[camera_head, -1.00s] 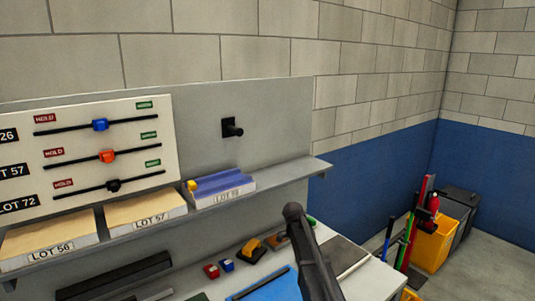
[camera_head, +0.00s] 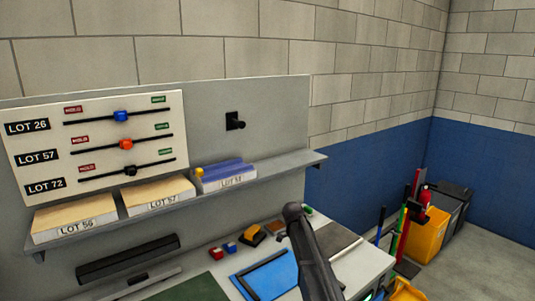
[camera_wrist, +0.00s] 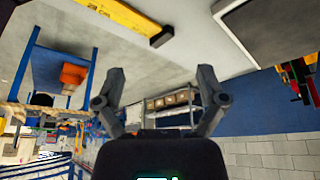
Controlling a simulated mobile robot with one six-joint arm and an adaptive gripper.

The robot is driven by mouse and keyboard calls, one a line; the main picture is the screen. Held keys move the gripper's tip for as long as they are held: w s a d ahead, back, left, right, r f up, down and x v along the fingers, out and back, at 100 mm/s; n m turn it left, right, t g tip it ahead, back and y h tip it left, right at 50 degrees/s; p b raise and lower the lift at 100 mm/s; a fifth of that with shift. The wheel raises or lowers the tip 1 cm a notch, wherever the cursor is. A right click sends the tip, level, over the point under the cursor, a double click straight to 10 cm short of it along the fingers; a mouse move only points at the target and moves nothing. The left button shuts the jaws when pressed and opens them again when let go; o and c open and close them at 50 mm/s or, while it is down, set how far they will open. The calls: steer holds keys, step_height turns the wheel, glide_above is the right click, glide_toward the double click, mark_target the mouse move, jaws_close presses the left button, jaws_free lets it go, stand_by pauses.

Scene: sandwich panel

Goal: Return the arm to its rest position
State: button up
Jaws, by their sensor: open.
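My arm (camera_head: 312,255) rises from the bottom of the head view, in front of the right part of the bench; the gripper's fingers cannot be made out there. In the wrist view my gripper (camera_wrist: 160,95) is open, its two fingers spread apart with nothing between them. The wrist view is tilted, with the wall at the bottom and the bench surface at the top.
A panel (camera_head: 95,140) with several sliders stands behind a shelf (camera_head: 285,170) holding lot boxes. The bench (camera_head: 365,265) carries a blue tray (camera_head: 262,278) and small blocks. A yellow bin (camera_head: 430,235) and tools stand at the right.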

steer(key=s+f+n+y+b, duration=0.1)
steer(key=s+f+n+b, duration=0.2)
steer(key=s+n, duration=0.3)
steer(key=s+f+n+y+b, duration=0.2)
steer(key=s+n, duration=0.5)
steer(key=s, duration=0.6)
steer(key=s+f+n+y+b, duration=0.1)
steer(key=s+f+n+b, duration=0.3)
steer(key=s+n, duration=0.3)
steer(key=shift+s+d+f+t+y, duration=0.4)
steer(key=shift+s+f, duration=0.45)
steer(key=shift+s, duration=1)
